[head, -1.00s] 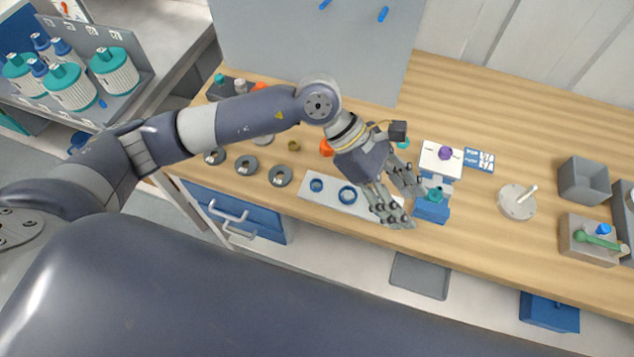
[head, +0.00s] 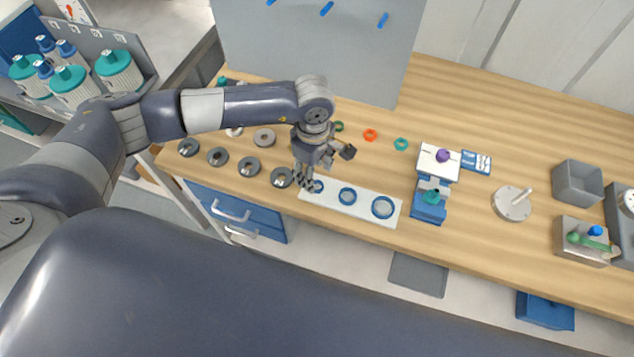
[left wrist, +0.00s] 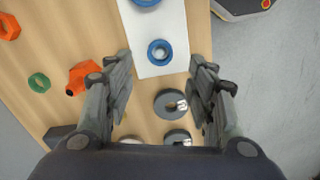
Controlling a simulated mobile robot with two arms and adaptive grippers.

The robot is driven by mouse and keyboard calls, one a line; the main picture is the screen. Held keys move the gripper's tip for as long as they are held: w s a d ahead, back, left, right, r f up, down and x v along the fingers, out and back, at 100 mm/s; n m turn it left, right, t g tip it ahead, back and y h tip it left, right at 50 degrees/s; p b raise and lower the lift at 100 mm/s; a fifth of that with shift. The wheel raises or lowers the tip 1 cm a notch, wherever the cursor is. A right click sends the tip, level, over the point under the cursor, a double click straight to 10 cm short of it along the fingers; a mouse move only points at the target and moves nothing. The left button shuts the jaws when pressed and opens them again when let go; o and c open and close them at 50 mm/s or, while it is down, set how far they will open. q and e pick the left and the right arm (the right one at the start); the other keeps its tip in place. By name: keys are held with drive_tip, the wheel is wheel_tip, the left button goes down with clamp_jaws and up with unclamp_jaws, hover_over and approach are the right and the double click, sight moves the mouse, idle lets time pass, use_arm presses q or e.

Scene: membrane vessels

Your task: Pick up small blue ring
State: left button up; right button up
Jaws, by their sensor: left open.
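The small blue ring (head: 317,186) lies flat at the left end of a white strip (head: 364,207), beside a medium blue ring (head: 347,196) and a large blue ring (head: 382,207). My left gripper (head: 307,184) points down over the strip's left end, partly in front of the small ring. In the left wrist view the small blue ring (left wrist: 160,51) shows whole on the strip, just ahead of the gap between the open, empty fingers (left wrist: 160,75). The medium ring is cut by the top edge there. My right gripper is not in view.
Grey discs (head: 249,166) lie left of the strip. An orange ring (head: 370,135) and a teal ring (head: 401,144) lie behind it. A blue stand (head: 429,207) is to its right. In the wrist view an orange part (left wrist: 84,76) lies near the left finger.

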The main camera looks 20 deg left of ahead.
sight(317, 186)
use_arm(q)
drive_tip(key=f+p, duration=0.2)
drive_tip(key=f, duration=0.1)
drive_tip(key=shift+s+d+f, duration=0.1)
drive_tip(key=shift+d+f, duration=0.05)
drive_tip(key=shift+d, duration=0.25)
drive_tip(key=shift+f, duration=0.65)
drive_tip(key=c, duration=0.8)
